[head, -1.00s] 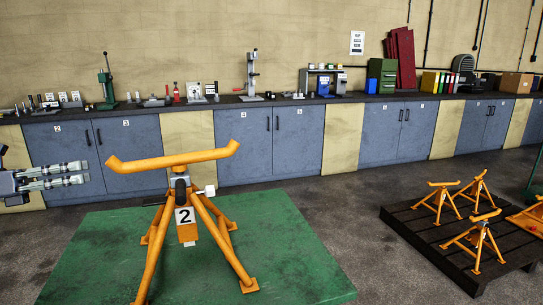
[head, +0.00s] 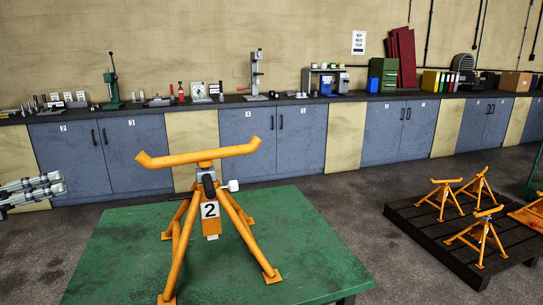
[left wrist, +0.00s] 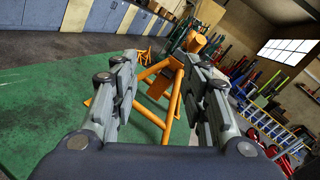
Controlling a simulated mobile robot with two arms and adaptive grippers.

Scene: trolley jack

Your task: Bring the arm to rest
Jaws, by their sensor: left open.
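My left gripper (head: 34,187) is at the left edge of the head view, apart from the orange stand and to its left. Its fingers are spread with nothing between them; they also show in the left wrist view (left wrist: 167,88). The orange trolley jack stand (head: 178,245) with a "2" plate stands upright on a green table (head: 310,245). In the left wrist view the stand (left wrist: 157,118) shows beyond the fingers, partly hidden by the right-hand finger. My right gripper is not in view.
A dark pallet (head: 420,232) with several small orange stands lies on the floor at right. A long bench of blue cabinets (head: 386,133) with tools on top runs along the wall. Grey floor (head: 340,200) is clear between table and pallet.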

